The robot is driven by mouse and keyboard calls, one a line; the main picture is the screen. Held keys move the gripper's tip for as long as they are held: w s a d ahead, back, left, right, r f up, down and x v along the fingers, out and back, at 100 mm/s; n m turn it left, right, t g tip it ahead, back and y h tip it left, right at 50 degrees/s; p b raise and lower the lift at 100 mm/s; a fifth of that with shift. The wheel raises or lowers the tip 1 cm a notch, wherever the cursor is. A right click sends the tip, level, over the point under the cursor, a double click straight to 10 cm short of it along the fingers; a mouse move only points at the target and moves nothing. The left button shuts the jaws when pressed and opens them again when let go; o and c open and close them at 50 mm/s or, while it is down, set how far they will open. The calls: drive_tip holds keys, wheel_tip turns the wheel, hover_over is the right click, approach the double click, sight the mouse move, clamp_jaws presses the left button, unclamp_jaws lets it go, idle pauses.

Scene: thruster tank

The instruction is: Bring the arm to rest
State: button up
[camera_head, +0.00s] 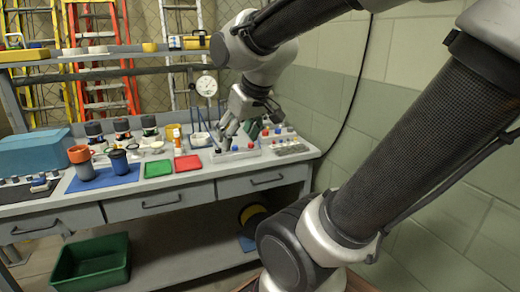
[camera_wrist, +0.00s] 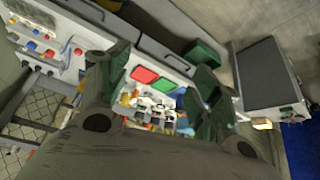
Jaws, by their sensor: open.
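My arm reaches from the right side of the head view across to the workbench (camera_head: 85,218), bent at the elbow. My gripper (camera_head: 224,142) hangs over the right part of the bench, tilted downward, near a small tray with red and blue pieces (camera_head: 236,154). Whether it touches anything there cannot be told. In the wrist view my gripper (camera_wrist: 162,68) has its two dark green fingers spread apart, with nothing held between them. The red tray (camera_wrist: 144,74) and the green tray (camera_wrist: 166,84) show beyond the gap.
A blue mat (camera_head: 103,178) holds orange and dark cups. Several jars and small parts stand behind the trays. A shelf (camera_head: 110,53) and a round gauge (camera_head: 207,86) rise at the back. A block wall (camera_head: 440,200) is close on the right. A green bin (camera_head: 92,262) sits below the bench.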

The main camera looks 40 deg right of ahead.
drive_tip(key=s+f+g, duration=0.1)
drive_tip(key=s, duration=0.7)
drive_tip(key=shift+s+a+g, duration=0.15)
drive_tip(key=shift+s+g, duration=0.25)
